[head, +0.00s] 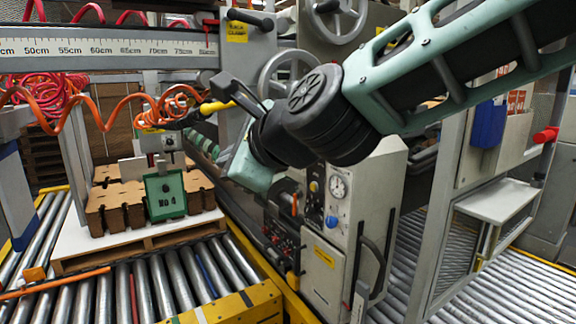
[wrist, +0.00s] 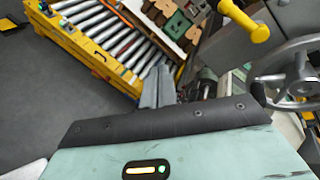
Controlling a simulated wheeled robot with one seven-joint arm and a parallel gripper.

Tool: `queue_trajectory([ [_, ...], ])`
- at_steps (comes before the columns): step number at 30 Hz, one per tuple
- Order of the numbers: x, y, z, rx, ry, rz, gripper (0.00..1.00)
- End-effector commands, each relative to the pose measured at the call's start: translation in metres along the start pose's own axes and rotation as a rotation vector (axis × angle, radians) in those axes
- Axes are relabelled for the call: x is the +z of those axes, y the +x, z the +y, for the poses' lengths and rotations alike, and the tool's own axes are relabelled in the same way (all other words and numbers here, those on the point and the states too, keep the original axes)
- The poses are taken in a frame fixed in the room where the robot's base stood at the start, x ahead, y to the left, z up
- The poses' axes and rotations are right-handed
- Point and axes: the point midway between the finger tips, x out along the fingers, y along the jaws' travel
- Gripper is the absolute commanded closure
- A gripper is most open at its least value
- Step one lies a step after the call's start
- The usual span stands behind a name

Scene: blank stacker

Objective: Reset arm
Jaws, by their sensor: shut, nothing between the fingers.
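My arm reaches in from the upper right of the head view, with its dark wrist joint in front of the control cabinet (head: 345,215). My gripper's fingers cannot be made out in the head view. In the wrist view, my gripper (wrist: 158,86) shows as two grey fingers close together, shut and empty. The fingers point toward the roller conveyor (wrist: 120,40), and nothing is seen touching them.
A wooden pallet (head: 150,240) with brown notched blanks (head: 115,205) and a green plate (head: 166,196) stands on rollers at left. A yellow-handled lever (head: 215,107), handwheel (head: 290,75) and orange coiled hoses (head: 110,105) are near my arm. Grey floor (wrist: 50,100) is clear.

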Motion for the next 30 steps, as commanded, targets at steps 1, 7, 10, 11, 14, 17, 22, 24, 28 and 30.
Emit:
queue_trajectory([
  [1, -0.004, -0.016, 0.015, 0.085, -0.18, 0.019, 1.0],
  [7, -0.06, -0.082, 0.094, 0.484, -0.918, -0.002, 1.0],
  [10, -0.094, -0.128, 0.127, 0.707, -1.246, -0.08, 1.0],
  [11, -0.103, -0.142, 0.135, 0.772, -1.332, -0.111, 1.0],
  [14, -0.133, -0.188, 0.156, 0.971, -1.573, -0.235, 1.0],
  [17, -0.155, -0.226, 0.17, 1.123, -1.733, -0.362, 1.0],
  [22, -0.173, -0.258, 0.18, 1.25, -1.851, -0.494, 1.0],
  [24, -0.175, -0.26, 0.181, 1.257, -1.858, -0.503, 1.0],
  [28, -0.175, -0.26, 0.181, 1.257, -1.858, -0.503, 1.0],
  [30, -0.175, -0.26, 0.181, 1.257, -1.858, -0.503, 1.0],
])
